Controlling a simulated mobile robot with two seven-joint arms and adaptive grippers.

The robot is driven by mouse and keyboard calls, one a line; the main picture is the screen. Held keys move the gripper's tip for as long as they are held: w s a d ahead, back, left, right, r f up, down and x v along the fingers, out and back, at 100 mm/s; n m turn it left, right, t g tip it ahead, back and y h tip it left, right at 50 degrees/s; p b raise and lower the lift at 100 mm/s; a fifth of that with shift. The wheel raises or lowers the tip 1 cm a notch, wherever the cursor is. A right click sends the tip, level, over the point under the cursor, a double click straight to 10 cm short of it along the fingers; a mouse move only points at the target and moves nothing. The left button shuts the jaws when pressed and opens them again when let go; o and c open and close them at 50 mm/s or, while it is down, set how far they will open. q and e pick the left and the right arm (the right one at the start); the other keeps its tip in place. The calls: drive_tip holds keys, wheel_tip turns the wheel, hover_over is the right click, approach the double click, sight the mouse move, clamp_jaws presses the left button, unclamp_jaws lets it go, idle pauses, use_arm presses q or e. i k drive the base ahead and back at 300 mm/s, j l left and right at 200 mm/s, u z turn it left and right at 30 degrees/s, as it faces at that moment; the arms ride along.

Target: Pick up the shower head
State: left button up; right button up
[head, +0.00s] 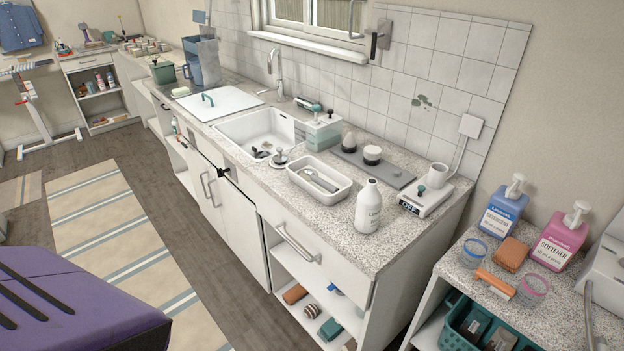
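An elongated grey piece (319,180) lies in a white rectangular tray (345,192) on the speckled counter, just right of the sink. It may be the shower head, but it is too small to tell. A white disc with a dark knob (280,160) sits by the sink's front right edge. Small dark objects (262,153) lie inside the white sink (235,128). Neither of my grippers is in the head view.
A white bottle (368,208) stands right of the tray. A faucet (279,75) rises behind the sink.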

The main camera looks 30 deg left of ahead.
sight(307, 174)
drive_tip(key=j+z, duration=0.15)
drive_tip(key=z, duration=0.3)
drive_tip(key=j+z, duration=0.2)
drive_tip(key=z, duration=0.3)
drive_tip(key=k+j+z, duration=0.2)
drive_tip(key=j, duration=0.15)
drive_tip(key=j+z, duration=0.2)
drive_tip(key=k+j+z, duration=0.2)
drive_tip(key=j, duration=0.2)
drive_tip(key=k+j, duration=0.15)
drive_tip(key=j, duration=0.2)
drive_tip(key=k+j+z, duration=0.1)
drive_tip(key=k+j, duration=0.25)
drive_tip(key=j, duration=0.25)
drive_tip(key=j+z, duration=0.05)
